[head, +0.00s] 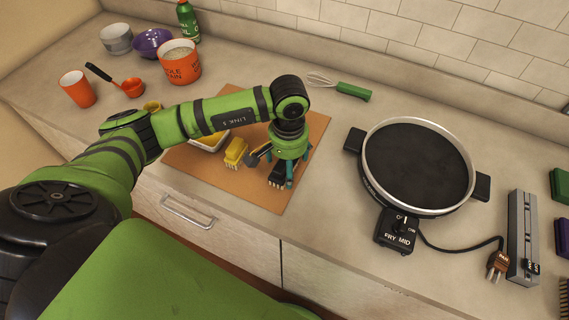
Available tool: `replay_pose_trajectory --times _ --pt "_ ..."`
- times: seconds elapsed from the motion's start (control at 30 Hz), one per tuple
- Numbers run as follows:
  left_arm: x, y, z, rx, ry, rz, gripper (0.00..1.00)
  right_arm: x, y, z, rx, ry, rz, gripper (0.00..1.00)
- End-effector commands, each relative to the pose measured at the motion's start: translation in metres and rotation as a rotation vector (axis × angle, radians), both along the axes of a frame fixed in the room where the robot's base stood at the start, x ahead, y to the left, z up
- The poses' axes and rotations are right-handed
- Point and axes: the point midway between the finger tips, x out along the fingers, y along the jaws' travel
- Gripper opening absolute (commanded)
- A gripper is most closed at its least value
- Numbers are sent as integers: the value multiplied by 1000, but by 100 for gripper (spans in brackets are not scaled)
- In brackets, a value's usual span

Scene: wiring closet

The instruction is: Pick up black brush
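A small black brush (276,181) with pale bristle ends lies on the brown board (215,178), near its front right part. My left gripper (281,172) points down right over it, with a teal finger beside the brush's right side. The gripper hides the top of the brush, and I cannot tell whether the fingers touch it. A similar yellow brush (235,153) lies on the board to the left. A dark grey round-ended thing (253,159) shows between them. My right gripper is not in view.
A round electric pan (415,165) with a corded control stands to the right. A green-handled whisk (352,91) lies behind the board. Bare counter lies between board and pan.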

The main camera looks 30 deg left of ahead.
Motion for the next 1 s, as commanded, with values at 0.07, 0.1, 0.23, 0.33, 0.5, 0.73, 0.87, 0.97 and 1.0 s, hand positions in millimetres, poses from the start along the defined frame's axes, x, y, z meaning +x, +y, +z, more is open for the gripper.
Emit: replay_pose_trajectory --times 0.07,0.1,0.23,0.33,0.5,0.73,0.87,0.97,1.0 --pt "0 0 0 0 0 0 75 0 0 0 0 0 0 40" --pt "0 0 0 -1 0 0 59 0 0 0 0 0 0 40" --pt "0 0 0 -1 0 0 25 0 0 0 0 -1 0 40" --pt "0 0 0 0 1 0 25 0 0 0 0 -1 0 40" --pt "0 0 0 0 1 1 25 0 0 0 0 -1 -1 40" --pt "1 0 8 -1 -3 0 25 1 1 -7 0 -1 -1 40" --pt "2 0 24 -1 -7 -1 25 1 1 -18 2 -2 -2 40" --pt "-1 -5 41 -3 -7 -6 25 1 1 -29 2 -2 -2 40" --pt "-5 -15 46 -5 -5 -9 25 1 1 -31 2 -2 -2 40"
